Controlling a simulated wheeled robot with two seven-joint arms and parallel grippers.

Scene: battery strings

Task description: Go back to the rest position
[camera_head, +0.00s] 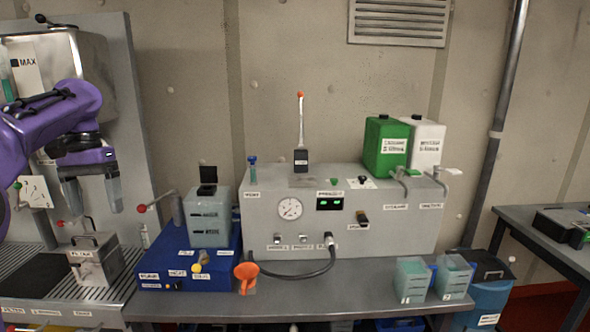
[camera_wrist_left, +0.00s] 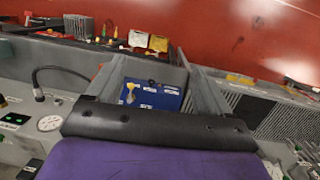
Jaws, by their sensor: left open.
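My left arm, purple, comes in from the left in the head view. Its gripper (camera_head: 93,196) hangs down with its two grey fingers apart and nothing between them. It is in the air above the metal filter box (camera_head: 96,262) on the left of the bench, apart from it. In the left wrist view the two fingers (camera_wrist_left: 155,85) also show spread, with the blue box (camera_wrist_left: 150,94) seen beyond the gap. My right gripper is not in view.
A grey panel box with a gauge (camera_head: 290,208) stands mid-bench. The blue box (camera_head: 190,262) carries a translucent container (camera_head: 209,218). Green (camera_head: 386,145) and white (camera_head: 426,145) canisters stand at the back right. Two clear cups (camera_head: 411,279) are at the front right. An orange funnel (camera_head: 246,273) is at the front.

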